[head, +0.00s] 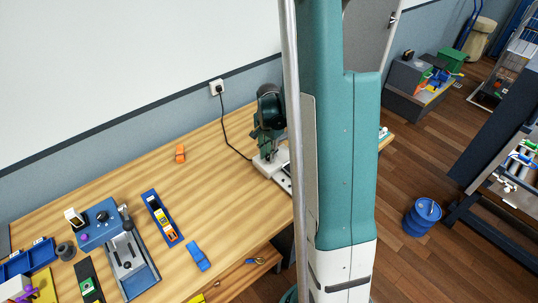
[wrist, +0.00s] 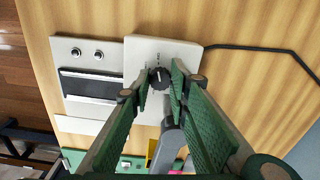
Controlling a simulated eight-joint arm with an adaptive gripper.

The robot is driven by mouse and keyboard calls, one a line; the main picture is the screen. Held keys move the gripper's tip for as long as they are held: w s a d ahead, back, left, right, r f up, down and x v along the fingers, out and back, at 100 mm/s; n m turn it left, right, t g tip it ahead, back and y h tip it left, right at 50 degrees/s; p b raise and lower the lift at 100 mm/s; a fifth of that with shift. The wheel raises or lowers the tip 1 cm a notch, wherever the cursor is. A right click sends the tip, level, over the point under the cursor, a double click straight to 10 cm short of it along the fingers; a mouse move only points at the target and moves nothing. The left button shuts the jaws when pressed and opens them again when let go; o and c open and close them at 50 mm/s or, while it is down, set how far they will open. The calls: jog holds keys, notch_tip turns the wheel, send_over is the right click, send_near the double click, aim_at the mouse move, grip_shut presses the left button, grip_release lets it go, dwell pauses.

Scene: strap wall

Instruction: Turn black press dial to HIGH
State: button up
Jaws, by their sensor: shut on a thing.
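The black dial (wrist: 157,73) sits on the white panel of the press (wrist: 142,53) in the wrist view, with small dark marks around it. My gripper (wrist: 160,82) has its green fingertips on either side of the dial and is shut on it. The dial's pointer setting is too small to read. In the head view, my gripper (head: 268,128) is at the white press (head: 266,170) on the wooden table, and the dial is hidden there. Two round knobs (wrist: 87,54) and a dark slot (wrist: 92,86) are on the press left of the dial panel.
A black cord (head: 230,138) runs from the wall socket (head: 217,87) to the press. A blue machine (head: 125,250), a blue tray (head: 162,220), an orange object (head: 180,153) and a blue object (head: 197,256) lie to the left. The table between them and the press is clear.

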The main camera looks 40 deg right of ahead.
jog(key=n+b, duration=0.2)
jog(key=n, duration=0.2)
jog(key=shift+f+b, duration=0.1)
jog(key=shift+b, duration=0.25)
jog(key=n+b, duration=0.2)
jog(key=n, duration=0.2)
jog(key=shift+n, duration=0.3)
jog(key=n+b, duration=0.1)
jog(key=n, duration=0.3)
jog(key=shift+n+b, duration=0.3)
jog(key=shift+b, duration=0.05)
jog(key=shift+n+b, duration=0.45)
jog(key=shift+n, duration=1.25)
jog(key=o, duration=0.9)
jog(key=shift+m, duration=0.3)
